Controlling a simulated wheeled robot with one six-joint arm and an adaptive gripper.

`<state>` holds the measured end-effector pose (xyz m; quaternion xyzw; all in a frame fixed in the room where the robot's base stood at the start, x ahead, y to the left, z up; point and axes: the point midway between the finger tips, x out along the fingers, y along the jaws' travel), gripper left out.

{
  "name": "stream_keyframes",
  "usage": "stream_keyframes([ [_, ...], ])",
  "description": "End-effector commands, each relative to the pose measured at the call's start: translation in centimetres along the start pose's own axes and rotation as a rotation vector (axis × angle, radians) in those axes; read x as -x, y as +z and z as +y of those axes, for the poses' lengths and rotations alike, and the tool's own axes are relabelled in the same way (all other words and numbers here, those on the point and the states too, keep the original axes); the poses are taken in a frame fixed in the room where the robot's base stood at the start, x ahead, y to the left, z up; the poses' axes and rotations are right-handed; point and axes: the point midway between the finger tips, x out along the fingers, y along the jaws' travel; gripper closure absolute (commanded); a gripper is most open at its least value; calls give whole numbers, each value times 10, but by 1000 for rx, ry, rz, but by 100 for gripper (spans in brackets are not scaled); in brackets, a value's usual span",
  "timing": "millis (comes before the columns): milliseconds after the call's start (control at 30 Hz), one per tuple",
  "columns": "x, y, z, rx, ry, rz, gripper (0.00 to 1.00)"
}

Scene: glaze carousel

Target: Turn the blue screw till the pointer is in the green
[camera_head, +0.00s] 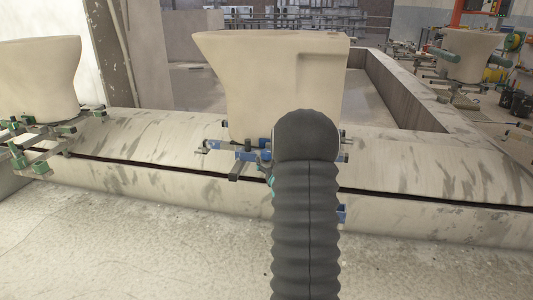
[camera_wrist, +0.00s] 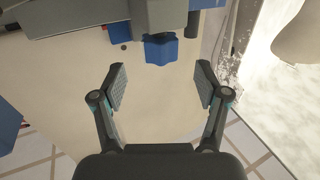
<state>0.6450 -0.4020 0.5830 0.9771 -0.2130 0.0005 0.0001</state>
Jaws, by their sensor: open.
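The blue screw (camera_wrist: 161,50) shows in the wrist view at the upper middle, as a blue lobed knob under a dark grey fitting. My gripper (camera_wrist: 161,80) is open and empty. Its two fingers stand apart, just below the screw in the picture, and do not touch it. In the head view my dark ribbed arm hides the screw and my gripper. A blue clamp frame (camera_head: 246,152) shows to the left of my arm, below a large beige ceramic body (camera_head: 275,80). I cannot make out the pointer or the green zone in either view.
A pale stained ledge (camera_head: 150,140) with a dark slot runs across the head view. A second ceramic body (camera_head: 38,80) on a green frame (camera_head: 40,140) stands at the left. Another ceramic body (camera_head: 465,55) stands at the far right. The floor (camera_head: 130,235) in front is clear.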

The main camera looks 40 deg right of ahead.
Motion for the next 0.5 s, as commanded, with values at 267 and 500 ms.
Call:
stream_keyframes([
  [267, -45, 0, 0, 0, 0, 0, 26],
  [500, -60, 0, 0, 0, 0, -1, 26],
])
